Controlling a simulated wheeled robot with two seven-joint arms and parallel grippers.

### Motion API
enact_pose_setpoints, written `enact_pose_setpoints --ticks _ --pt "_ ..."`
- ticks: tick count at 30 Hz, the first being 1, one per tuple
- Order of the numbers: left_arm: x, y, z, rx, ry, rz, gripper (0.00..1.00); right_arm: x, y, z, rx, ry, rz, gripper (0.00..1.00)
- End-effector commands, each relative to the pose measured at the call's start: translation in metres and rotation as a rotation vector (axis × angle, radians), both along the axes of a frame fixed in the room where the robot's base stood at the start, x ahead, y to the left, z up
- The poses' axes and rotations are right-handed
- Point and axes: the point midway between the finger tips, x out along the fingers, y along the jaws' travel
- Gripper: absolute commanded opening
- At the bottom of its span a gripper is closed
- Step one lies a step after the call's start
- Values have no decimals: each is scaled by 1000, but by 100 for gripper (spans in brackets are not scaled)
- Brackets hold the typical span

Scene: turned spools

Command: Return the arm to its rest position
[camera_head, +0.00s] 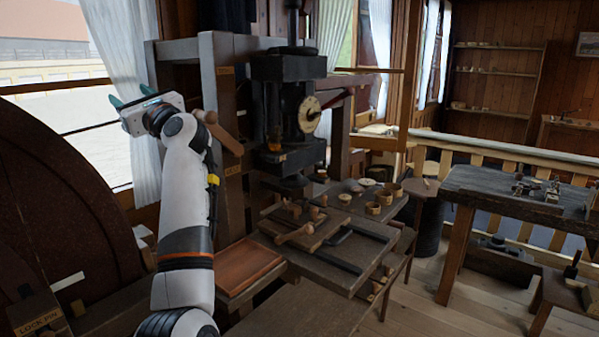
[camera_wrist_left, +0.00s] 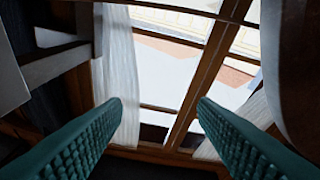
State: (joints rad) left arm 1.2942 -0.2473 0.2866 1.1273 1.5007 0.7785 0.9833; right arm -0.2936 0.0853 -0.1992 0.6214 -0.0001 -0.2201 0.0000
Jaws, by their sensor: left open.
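My left arm (camera_head: 185,210) rises from the bottom of the head view, white and grey. My left gripper (camera_head: 130,103) is at its upper end, in front of the window and curtain, with teal fingers. In the left wrist view, the two teal ribbed fingers (camera_wrist_left: 160,105) stand wide apart with nothing between them. Beyond them are the window and a pale curtain. My right gripper does not show in either view.
A dark machine with a round dial (camera_head: 309,114) stands right of the arm. A wooden lever (camera_head: 220,132) is close to the gripper. A large brown wheel (camera_head: 60,200) is at left. A bench (camera_head: 330,275) holds turned wooden pieces. Another table (camera_head: 520,188) stands at right.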

Motion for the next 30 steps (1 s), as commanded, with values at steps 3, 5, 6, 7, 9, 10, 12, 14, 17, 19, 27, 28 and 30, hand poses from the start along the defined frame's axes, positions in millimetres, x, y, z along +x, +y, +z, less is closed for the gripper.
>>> enact_pose_setpoints --ticks 3,5,6,7,9,10,12,14,17,19,27,28,30 --pt "-3 2 -19 181 53 26 53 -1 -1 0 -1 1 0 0" --pt "-5 0 -30 298 90 39 53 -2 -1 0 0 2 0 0" --pt "-7 -3 -39 387 121 47 53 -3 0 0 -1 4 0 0" --pt "-9 -7 -47 464 148 52 53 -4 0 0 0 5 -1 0" --pt "-14 -19 -71 670 225 63 53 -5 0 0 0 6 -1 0" --pt "-16 -27 -83 766 264 63 53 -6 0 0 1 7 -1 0" --pt "-23 -48 -114 994 355 60 53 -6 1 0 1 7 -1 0" --pt "-29 -68 -146 1189 439 46 53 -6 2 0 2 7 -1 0" --pt "-45 -101 -208 1512 578 3 53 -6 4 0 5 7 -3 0" --pt "-61 -121 -253 1721 666 -40 53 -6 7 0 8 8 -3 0" --pt "-152 -164 -416 2410 932 -296 53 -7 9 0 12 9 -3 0" --pt "-167 -166 -433 2487 956 -337 53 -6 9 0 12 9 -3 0" --pt "-205 -168 -472 2657 1006 -446 53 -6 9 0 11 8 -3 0"
